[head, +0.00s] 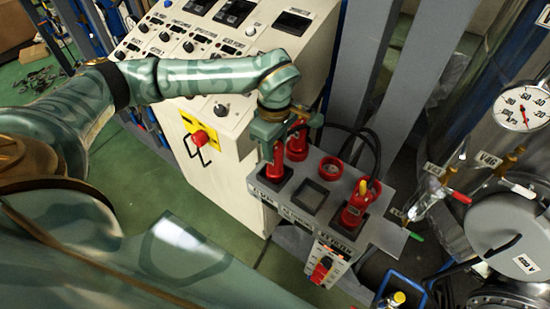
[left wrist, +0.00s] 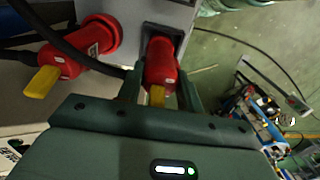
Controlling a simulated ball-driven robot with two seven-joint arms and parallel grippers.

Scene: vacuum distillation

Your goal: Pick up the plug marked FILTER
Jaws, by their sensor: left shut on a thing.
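My left gripper (head: 279,142) reaches down over the grey socket box and is shut on a red plug (head: 275,170). In the left wrist view this plug (left wrist: 160,66) sits between the two fingers (left wrist: 159,96), its yellow end towards the gripper. The plug's other end is still at a dark square socket on the box. I cannot read any FILTER marking on it. Another red plug (head: 355,204) with a yellow end is at the box's right socket. My right gripper is not in view.
The grey socket box (head: 281,207) has an empty square recess (head: 311,195) between the two plugs. Behind are a red plug-like part (head: 297,144), a red round socket (head: 331,168) and black cables. A cream control cabinet (head: 227,172) stands left; steel vessels with a gauge (head: 522,106) stand right.

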